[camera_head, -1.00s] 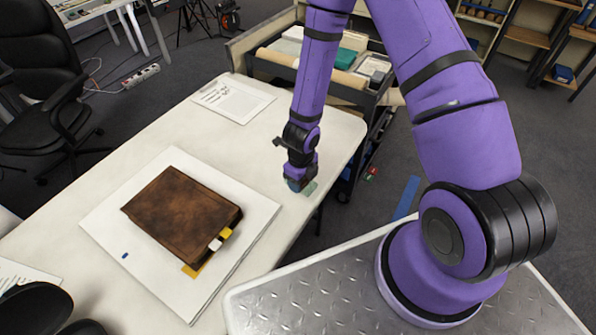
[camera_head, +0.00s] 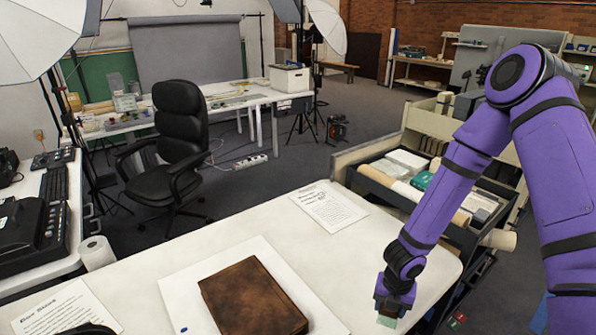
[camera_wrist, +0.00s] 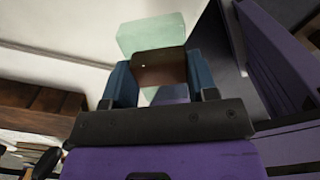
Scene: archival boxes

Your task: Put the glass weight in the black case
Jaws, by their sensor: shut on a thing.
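My gripper (camera_head: 393,300) points down over the right end of the white table, close to its edge. It is shut on the glass weight (camera_head: 387,321), a pale green translucent block whose lower part shows below the fingers. In the wrist view the glass weight (camera_wrist: 157,34) sticks out beyond the two blue-grey fingers of my gripper (camera_wrist: 160,75). I cannot tell whether it touches the tabletop. A black, case-like object (camera_head: 30,238) sits on the desk at far left; I cannot tell for sure that it is the black case.
A brown book (camera_head: 253,298) lies on a white board on the table (camera_head: 130,285). A printed sheet (camera_head: 328,206) lies near the far edge. An open drawer unit (camera_head: 455,235) with rolls and boxes stands behind my arm. A black chair (camera_head: 180,130) stands beyond the table.

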